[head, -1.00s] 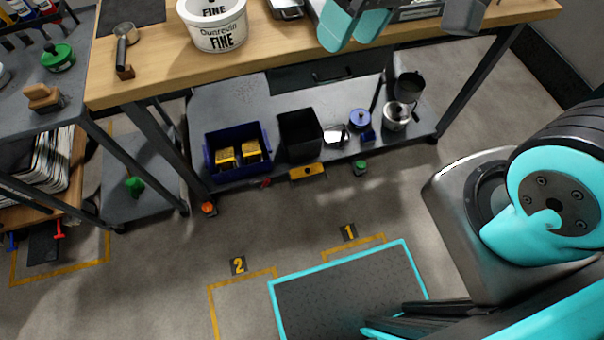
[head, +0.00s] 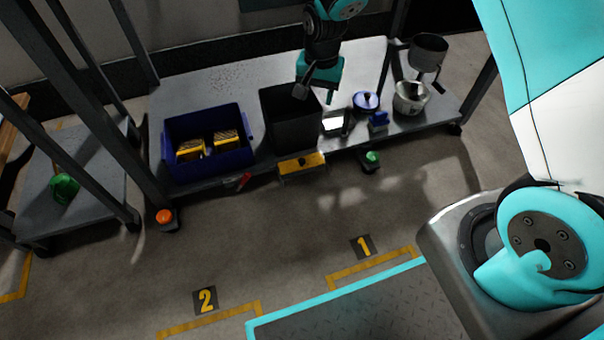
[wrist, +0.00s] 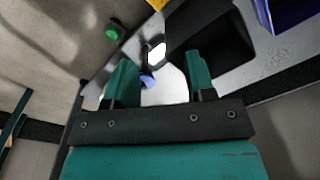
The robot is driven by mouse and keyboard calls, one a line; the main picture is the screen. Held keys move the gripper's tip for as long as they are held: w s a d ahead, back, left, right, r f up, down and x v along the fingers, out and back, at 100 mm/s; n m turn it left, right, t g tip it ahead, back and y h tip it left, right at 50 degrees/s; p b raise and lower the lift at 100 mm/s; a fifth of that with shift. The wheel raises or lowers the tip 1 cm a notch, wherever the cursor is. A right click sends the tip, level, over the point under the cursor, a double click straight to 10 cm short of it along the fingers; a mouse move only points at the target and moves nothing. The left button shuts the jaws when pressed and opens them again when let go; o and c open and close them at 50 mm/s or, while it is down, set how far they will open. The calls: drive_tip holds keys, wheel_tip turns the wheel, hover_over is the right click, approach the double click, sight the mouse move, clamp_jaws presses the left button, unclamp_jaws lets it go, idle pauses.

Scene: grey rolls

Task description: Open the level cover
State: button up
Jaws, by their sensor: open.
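My gripper (head: 316,92) is open and empty in the head view, low over the lower shelf beside the black bin. In the wrist view my gripper (wrist: 160,75) shows two teal fingers spread apart. A small silver box-like thing with a bright white face (head: 336,123) sits right of the black bin; it also shows between the fingers in the wrist view (wrist: 153,54). A yellow block with a dark knob (head: 302,165) is at the shelf's front edge. I cannot tell which of these is the level cover.
The black bin (head: 292,128) stands close to my gripper. A blue crate (head: 235,163) with yellow boxes is to its left. Blue-lidded pot (head: 366,101), metal pot (head: 411,99) and dark cup (head: 428,50) are to the right.

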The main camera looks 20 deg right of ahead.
sight(302, 160)
drive_tip(key=w+a+f+b, duration=0.1)
drive_tip(key=f+b, duration=0.1)
drive_tip(key=f, duration=0.7)
drive_tip(key=w+a+f+m+b, duration=0.1)
drive_tip(key=f+b, duration=0.2)
drive_tip(key=f, duration=0.6)
drive_tip(key=w+f+m+b, duration=0.1)
drive_tip(key=f+b, duration=0.2)
drive_tip(key=f, duration=0.6)
drive_tip(key=shift+a+g, duration=0.3)
drive_tip(key=shift+a, duration=0.1)
drive_tip(key=shift+c, duration=0.4)
